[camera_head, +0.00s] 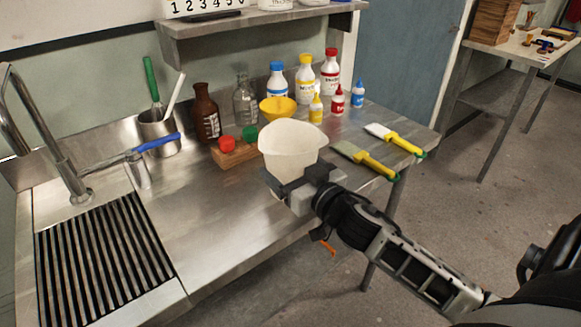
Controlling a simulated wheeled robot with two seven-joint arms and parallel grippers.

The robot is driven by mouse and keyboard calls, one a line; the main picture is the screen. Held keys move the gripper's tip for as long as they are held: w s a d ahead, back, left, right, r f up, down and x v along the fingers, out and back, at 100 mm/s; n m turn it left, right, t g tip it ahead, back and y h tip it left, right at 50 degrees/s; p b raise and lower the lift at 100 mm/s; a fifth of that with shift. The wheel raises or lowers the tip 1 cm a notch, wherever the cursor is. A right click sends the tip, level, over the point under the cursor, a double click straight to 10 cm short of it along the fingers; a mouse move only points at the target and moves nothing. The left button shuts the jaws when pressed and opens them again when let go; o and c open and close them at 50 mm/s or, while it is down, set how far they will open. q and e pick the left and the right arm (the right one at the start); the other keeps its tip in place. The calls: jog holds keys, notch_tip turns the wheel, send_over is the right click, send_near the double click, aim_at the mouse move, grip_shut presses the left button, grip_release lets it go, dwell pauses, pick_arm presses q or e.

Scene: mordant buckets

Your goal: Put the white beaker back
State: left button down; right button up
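My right gripper (290,187), whose arm comes in from the lower right, is shut on the lower part of the beaker. The fingers hide part of the beaker's base. The beaker appears to be held above the front edge of the steel counter (215,215). My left gripper is not in view.
Behind the beaker stand a yellow funnel (278,107), a wooden block (234,154) with red and green caps, and several bottles. Yellow-handled brushes (372,163) lie at right. A steel cup (158,132), tap (66,150) and drain grate (100,260) are left. The shelf (260,20) overhangs behind. The counter's front middle is clear.

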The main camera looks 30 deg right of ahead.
jog(key=o, duration=1.3)
jog(key=shift+f, duration=0.1)
jog(key=s, duration=0.4)
jog(key=s+b, duration=0.1)
jog(key=s, duration=0.7)
jog(key=shift+d+r, duration=0.2)
jog(key=shift+d, duration=0.05)
